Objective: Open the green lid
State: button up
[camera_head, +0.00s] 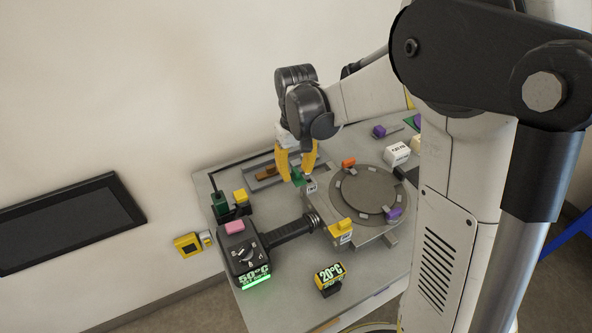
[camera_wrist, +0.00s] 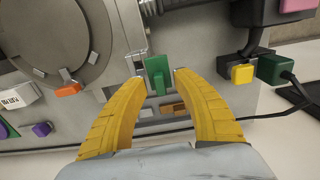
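A small green lid or tab (camera_wrist: 157,75) stands up from a metal fitting on the grey cart, near the middle of the wrist view. In the head view the green piece (camera_head: 297,176) shows just below my fingers. My gripper (camera_wrist: 157,82) is open, with one yellow finger on each side of the green piece. Gaps show between the fingers and the piece in the wrist view, so it does not look gripped. In the head view my gripper (camera_head: 296,170) points down over the back of the cart top. The height of the fingertips above the piece is hard to tell.
A round plate (camera_head: 369,191) with orange (camera_head: 348,162), purple (camera_head: 394,214) and yellow (camera_head: 341,227) pieces is beside the green piece. A dark heater unit (camera_head: 244,251) reading 50°C lies front left. Another green block (camera_head: 220,203) and a yellow button (camera_head: 240,195) are at the left edge.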

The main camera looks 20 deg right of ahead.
aim_at(296, 171)
notch_tip(296, 171, up, 12)
dwell(0.4)
jog(key=shift+s, duration=0.1)
jog(key=s+d+f+m+t+b, duration=0.1)
jog(key=s+t, duration=0.2)
jog(key=s, duration=0.5)
jog(key=s+d+f+m+t+b, duration=0.1)
jog(key=s+t, duration=0.3)
jog(key=s, duration=0.4)
jog(key=shift+s+d+f+b, duration=0.35)
jog(key=shift+d+f+b, duration=0.15)
jog(key=shift+f+b, duration=0.25)
